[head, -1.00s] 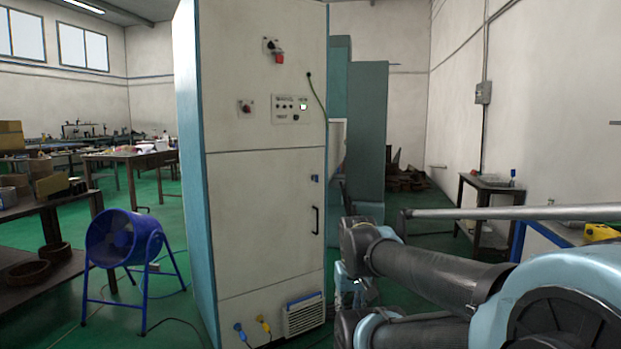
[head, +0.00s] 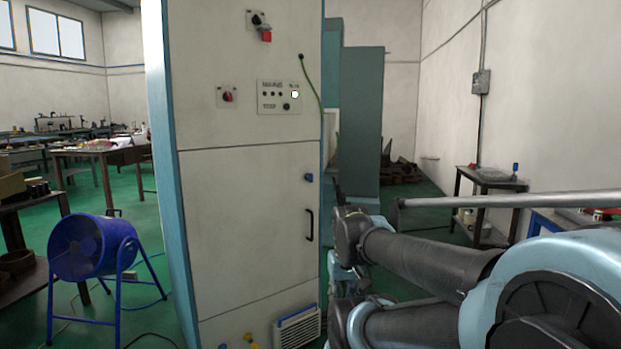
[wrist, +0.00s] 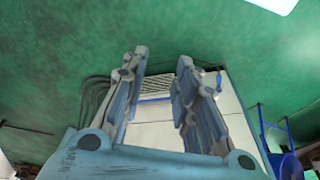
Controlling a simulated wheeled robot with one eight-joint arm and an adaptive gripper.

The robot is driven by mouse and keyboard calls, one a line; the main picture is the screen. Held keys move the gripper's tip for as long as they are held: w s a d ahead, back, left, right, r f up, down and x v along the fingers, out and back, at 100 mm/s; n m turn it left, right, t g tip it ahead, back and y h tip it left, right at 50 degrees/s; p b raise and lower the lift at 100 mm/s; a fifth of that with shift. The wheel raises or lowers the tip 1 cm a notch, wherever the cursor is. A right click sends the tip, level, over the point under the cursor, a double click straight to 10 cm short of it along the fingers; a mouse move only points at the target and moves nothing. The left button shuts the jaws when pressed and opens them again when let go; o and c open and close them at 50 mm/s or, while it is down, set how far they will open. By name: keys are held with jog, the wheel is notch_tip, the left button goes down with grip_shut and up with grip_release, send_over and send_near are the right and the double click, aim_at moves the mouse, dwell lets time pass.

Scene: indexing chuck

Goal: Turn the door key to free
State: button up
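A tall cream and teal cabinet (head: 245,200) stands ahead of me with its lower door closed. A small dark-blue key or lock (head: 309,178) sits near the right edge of that door, above the black handle (head: 309,225). Its turn position is too small to read. In the wrist view my gripper (wrist: 162,57) is open, with nothing between its fingers. It points toward the green floor and the cabinet's foot, apart from the key. In the head view, my arm is at the right, and the gripper's fingers are not clear there.
A vent grille (head: 298,328) is low on the cabinet. A control panel (head: 279,96) and a red switch (head: 265,35) are higher up. A blue fan (head: 90,248) and cables are on the floor at left. A dark side table (head: 487,185) stands at right.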

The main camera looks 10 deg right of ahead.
jog(key=w+a+r+n+t+y, duration=0.2)
jog(key=w+a+r+t+y, duration=0.3)
jog(key=w, duration=0.7)
jog(key=w+a+r+n+y, duration=0.2)
jog(key=w+r+n, duration=0.1)
jog(key=w+r, duration=0.65)
jog(key=t+y, duration=0.1)
jog(key=t, duration=0.8)
send_near(310, 178)
jog(key=x, duration=0.3)
jog(key=r+x, duration=0.1)
jog(key=x, duration=0.6)
jog(key=shift+w+d+r, duration=0.1)
jog(key=shift+d+r, duration=0.15)
jog(key=shift+r, duration=0.05)
grip_shut()
